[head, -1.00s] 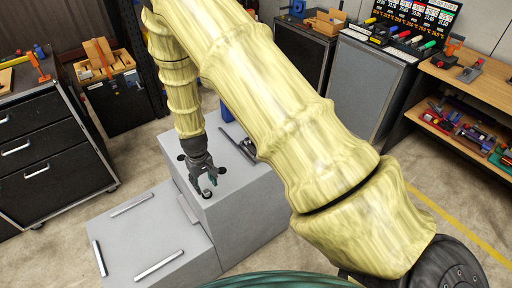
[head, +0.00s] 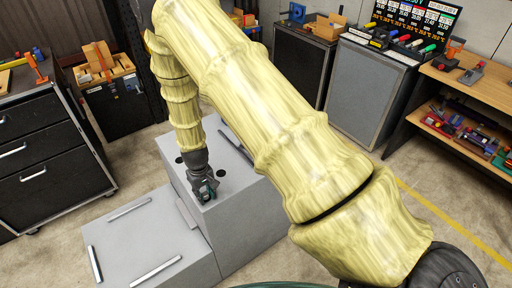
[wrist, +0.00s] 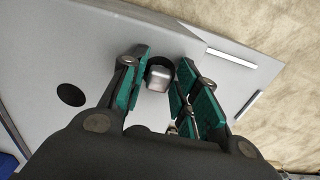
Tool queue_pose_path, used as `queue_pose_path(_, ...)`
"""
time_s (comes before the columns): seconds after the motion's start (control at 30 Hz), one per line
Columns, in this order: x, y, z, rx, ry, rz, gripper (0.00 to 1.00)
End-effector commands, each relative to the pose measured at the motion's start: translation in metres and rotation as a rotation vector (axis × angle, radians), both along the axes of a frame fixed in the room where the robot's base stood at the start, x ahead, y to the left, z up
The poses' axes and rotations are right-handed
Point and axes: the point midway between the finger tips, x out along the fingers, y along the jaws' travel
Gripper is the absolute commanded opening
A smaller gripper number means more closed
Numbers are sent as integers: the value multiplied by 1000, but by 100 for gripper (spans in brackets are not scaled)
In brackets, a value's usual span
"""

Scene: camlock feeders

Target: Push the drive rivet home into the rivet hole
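The drive rivet (wrist: 159,77) shows in the wrist view as a short silver piece with a squarish, rounded top. It stands at a dark round opening, which I take for the rivet hole (wrist: 161,61), in the pale grey block (head: 238,205). How deep it sits I cannot tell. My gripper (wrist: 164,63) has teal-padded fingers on both sides of the rivet, close to it. Whether the pads touch it is unclear. In the head view my gripper (head: 207,195) is down at the block's top near its front corner and hides the rivet.
Another dark round hole (wrist: 71,95) lies left of my gripper in the block's top. A lower grey platform (head: 140,240) with thin metal bars adjoins the block at the left. A black drawer cabinet (head: 50,160) stands further left. Open floor lies in front of the shelves at right.

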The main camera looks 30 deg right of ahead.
Motion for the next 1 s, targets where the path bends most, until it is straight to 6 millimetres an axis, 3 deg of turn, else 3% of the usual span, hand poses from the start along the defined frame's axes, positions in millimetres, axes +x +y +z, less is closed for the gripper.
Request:
queue_pose_path(0.03,0,0,0,0,0,0,15)
queue_pose_path(0.13,0,0,0,0,0,0,0)
queue_pose_path(1.0,0,0,20,0,-1,-1,0)
